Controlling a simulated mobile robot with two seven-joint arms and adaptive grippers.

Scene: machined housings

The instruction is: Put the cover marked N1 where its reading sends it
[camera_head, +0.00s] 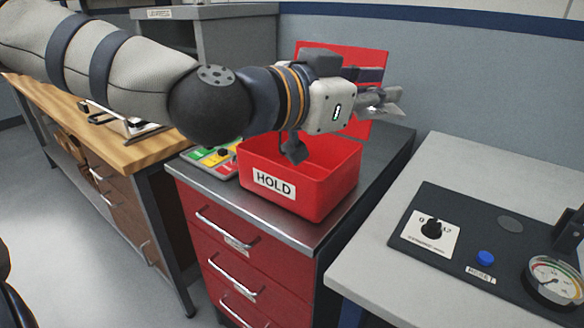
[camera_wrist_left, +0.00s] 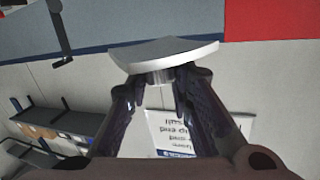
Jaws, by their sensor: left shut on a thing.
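My left gripper (camera_head: 370,88) is above and beyond the red bin marked HOLD (camera_head: 318,192). It is shut on a pale metal cover (camera_head: 386,108), partly hidden by the fingers. In the left wrist view, the fingers of the gripper (camera_wrist_left: 160,84) pinch a short stem under the cover (camera_wrist_left: 165,54), which is a thin, curved-edged plate. No N1 mark can be read on it. The gauge (camera_head: 555,279) sits on a dark panel at the right, its needle too small to read surely. My right gripper does not show.
The bin stands on a red drawer cabinet (camera_head: 222,238). A green, yellow and red panel (camera_head: 212,157) lies beside it. A red upright panel (camera_head: 352,128) stands behind. The dark panel holds a black knob (camera_head: 432,229) and a blue button (camera_head: 486,257). A wooden bench (camera_head: 150,150) is left.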

